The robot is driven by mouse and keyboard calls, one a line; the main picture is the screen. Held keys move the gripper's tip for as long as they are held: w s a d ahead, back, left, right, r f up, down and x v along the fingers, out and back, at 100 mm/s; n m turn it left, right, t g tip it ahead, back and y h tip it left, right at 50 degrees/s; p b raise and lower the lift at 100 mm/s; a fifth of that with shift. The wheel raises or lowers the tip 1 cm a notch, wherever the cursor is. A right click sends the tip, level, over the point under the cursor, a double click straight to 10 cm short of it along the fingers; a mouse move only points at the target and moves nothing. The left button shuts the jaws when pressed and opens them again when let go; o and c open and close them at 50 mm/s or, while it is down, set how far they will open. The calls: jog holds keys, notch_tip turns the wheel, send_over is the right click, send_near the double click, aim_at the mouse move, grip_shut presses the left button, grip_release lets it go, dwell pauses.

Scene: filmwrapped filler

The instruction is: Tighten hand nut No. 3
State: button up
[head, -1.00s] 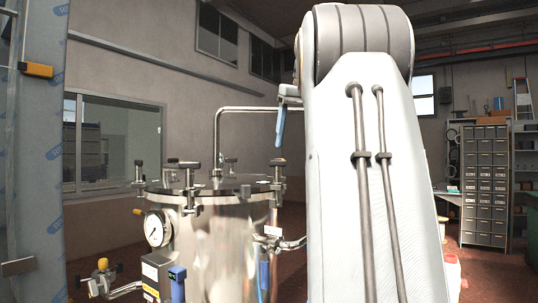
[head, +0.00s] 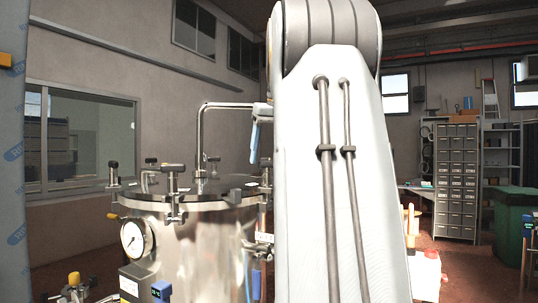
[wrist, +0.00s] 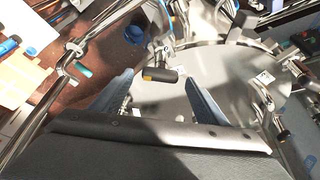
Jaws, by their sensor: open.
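A steel vessel (head: 195,250) with a round lid (head: 205,195) stands left of my arm. Black-barred hand nuts on clamps ring its rim, one at the front (head: 173,168) and one at the left (head: 113,164). I cannot read which is No. 3. In the wrist view, a black hand-nut bar with a yellow end (wrist: 160,75) lies between and beyond the fingertips of my open gripper (wrist: 161,88), at the rim of the lid (wrist: 205,75). No contact shows. In the head view, one blue finger (head: 254,140) shows at the lid's far right; the other is hidden.
A pressure gauge (head: 136,238) and a pipe (head: 202,130) are on the vessel. Another clamp (wrist: 262,98) stands right of the fingers in the wrist view. A wrapped post (head: 12,150) is at far left. A drawer cabinet (head: 456,180) and green bin (head: 512,225) stand at right.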

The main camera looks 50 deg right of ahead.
jog(key=shift+w+d+f, duration=0.1)
jog(key=shift+w+f, duration=0.05)
jog(key=shift+f, duration=0.3)
jog(key=shift+c, duration=0.4)
jog(key=c, duration=1)
